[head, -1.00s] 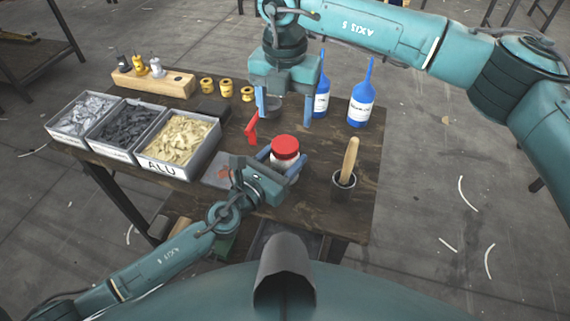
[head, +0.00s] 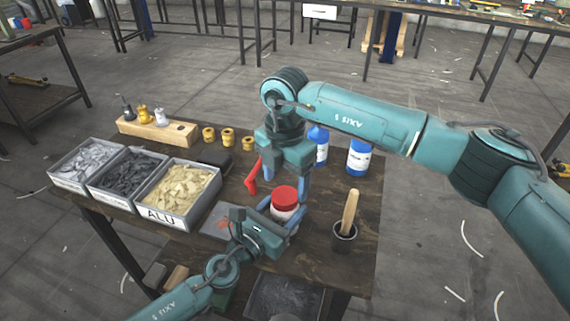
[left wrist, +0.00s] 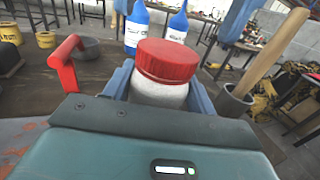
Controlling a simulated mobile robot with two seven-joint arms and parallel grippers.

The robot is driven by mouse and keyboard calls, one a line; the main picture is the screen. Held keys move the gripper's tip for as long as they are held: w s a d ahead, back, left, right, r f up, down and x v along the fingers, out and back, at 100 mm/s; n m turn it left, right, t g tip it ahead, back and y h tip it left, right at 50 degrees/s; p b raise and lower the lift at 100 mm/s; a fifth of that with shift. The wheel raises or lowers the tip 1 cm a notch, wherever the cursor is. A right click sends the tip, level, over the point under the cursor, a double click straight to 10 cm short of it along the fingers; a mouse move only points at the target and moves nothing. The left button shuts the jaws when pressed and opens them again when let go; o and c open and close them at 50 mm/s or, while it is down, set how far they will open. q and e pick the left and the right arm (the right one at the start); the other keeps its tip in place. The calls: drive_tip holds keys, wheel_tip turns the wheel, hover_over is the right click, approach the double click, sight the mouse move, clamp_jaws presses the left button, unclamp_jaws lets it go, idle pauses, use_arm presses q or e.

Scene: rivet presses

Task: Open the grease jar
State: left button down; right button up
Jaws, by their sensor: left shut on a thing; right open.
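The grease jar has a red lid (head: 284,195) and a white body (left wrist: 160,95). It stands upright near the front of the dark table, with its lid on. My left gripper (head: 281,214) is shut around the jar's body from the front, one finger on each side. The lid also shows in the left wrist view (left wrist: 168,62), clear above those fingers. My right gripper (head: 285,181) is open, pointing down just above and behind the lid. One blue finger of it shows at upper right in the left wrist view. Whether it touches the lid I cannot tell.
A red handle (head: 252,178) stands left of the jar. A dark pot with a wooden stick (head: 349,212) is on the right. Blue bottles (head: 359,158) stand behind. Bins of rivets (head: 180,192) and yellow spools (head: 228,136) are on the left.

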sight(285, 195)
drive_tip(key=shift+f, duration=1.65)
